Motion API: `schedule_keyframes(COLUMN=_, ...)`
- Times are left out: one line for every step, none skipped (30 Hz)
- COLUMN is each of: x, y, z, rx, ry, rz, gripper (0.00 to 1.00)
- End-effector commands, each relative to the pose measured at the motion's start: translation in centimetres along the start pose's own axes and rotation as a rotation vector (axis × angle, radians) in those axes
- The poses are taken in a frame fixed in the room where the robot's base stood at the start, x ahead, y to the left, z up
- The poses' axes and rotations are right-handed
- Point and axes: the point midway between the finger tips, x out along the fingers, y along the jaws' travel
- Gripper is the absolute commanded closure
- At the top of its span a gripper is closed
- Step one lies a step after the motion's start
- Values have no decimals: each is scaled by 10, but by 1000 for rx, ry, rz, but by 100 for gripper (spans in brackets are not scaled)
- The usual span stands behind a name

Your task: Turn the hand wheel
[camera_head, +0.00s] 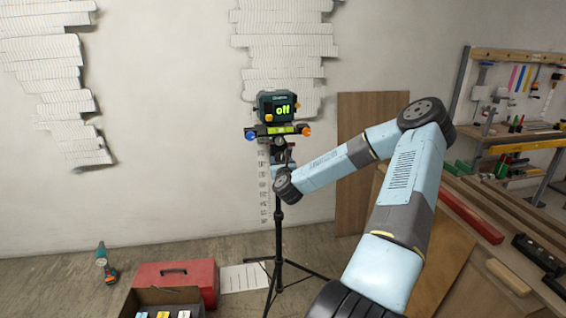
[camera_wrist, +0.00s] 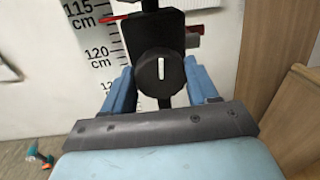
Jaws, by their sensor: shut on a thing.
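The hand wheel (camera_wrist: 161,78) is a round black knob with a white slot mark standing upright, in the middle of the wrist view. It sits on a black bracket on the tripod (camera_head: 278,215). My gripper (camera_wrist: 162,88) has its two blue fingers on either side of the wheel, shut on it. In the head view the wheel is mostly hidden behind my wrist.
A measuring scale (camera_wrist: 98,55) is on the wall behind. A red toolbox (camera_head: 175,272) and an open box (camera_head: 160,303) stand on the floor left of the tripod, near a drill (camera_head: 105,265). Wooden boards (camera_head: 370,130) and a workbench (camera_head: 510,135) are at the right.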

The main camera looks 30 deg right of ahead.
Motion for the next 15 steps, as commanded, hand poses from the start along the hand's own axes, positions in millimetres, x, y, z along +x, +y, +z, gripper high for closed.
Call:
schedule_keyframes(x=0, y=-4, z=-4, rx=-1, ry=7, rz=-7, gripper=72)
schedule_keyframes(x=0, y=-4, z=-4, rx=-1, ry=7, rz=-7, gripper=72)
schedule_keyframes(x=0, y=-4, z=-4, rx=-1, ry=7, rz=-7, gripper=72)
schedule_keyframes(x=0, y=-4, z=-4, rx=-1, ry=7, rz=-7, gripper=41)
schedule_keyframes(x=0, y=-4, z=-4, rx=-1, ry=7, rz=-7, gripper=38)
schedule_keyframes(x=0, y=-4, z=-3, rx=-1, ry=6, rz=-7, gripper=34)
schedule_keyframes(x=0, y=-3, z=-3, rx=-1, ry=5, rz=-6, gripper=31)
schedule_keyframes(x=0, y=-3, z=-3, rx=-1, ry=5, rz=-6, gripper=28)
schedule_keyframes(x=0, y=-3, z=-2, rx=-1, ry=4, rz=-5, gripper=24)
schedule_keyframes(x=0, y=-2, z=-2, rx=-1, ry=4, rz=-5, gripper=21)
schedule_keyframes(x=0, y=-2, z=-2, rx=-1, ry=3, rz=-4, gripper=19)
schedule_keyframes(x=0, y=-2, z=-2, rx=-1, ry=3, rz=-4, gripper=16)
schedule_keyframes(x=0, y=-2, z=-1, rx=-1, ry=3, rz=-3, gripper=16)
schedule_keyframes(x=0, y=-2, z=-1, rx=-1, ry=2, rz=-3, gripper=16)
schedule_keyframes(x=0, y=-1, z=-1, rx=-1, ry=2, rz=-3, gripper=16)
